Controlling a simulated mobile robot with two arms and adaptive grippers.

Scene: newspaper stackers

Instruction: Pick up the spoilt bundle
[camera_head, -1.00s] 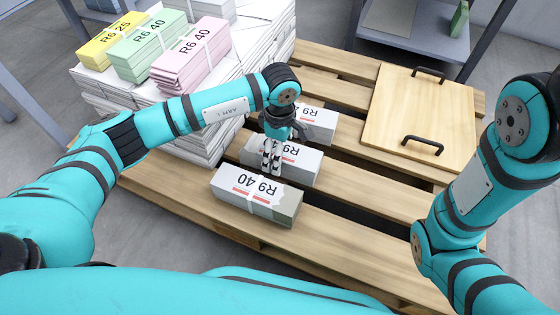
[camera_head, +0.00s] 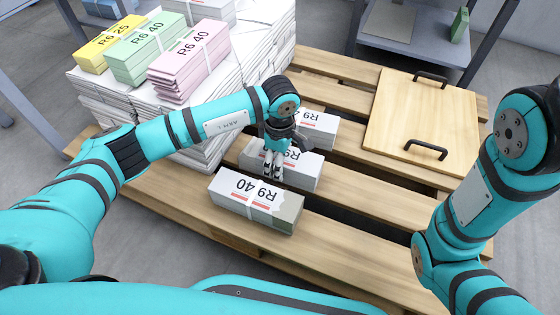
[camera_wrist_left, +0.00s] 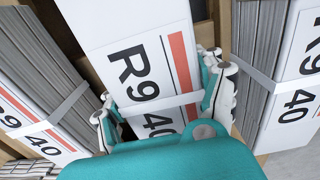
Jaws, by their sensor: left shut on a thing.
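Three white bundles marked R9 40 stand in a row on the wooden pallet (camera_head: 360,222). My left gripper (camera_head: 272,176) reaches down onto the middle bundle (camera_head: 302,172), which also fills the centre of the left wrist view (camera_wrist_left: 130,30). Its fingers (camera_wrist_left: 163,105) are shut on this bundle from both sides, near its white strap. The back bundle (camera_head: 318,122) is partly hidden behind the gripper. My right gripper is out of view; only its arm shows at the right.
A tall stack of white newspapers (camera_head: 262,62) at the left carries yellow (camera_head: 108,45), green (camera_head: 145,50) and pink (camera_head: 190,55) bundles. A wooden board with black handles (camera_head: 415,110) lies on the pallet at the right. Bare slats lie right of the row.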

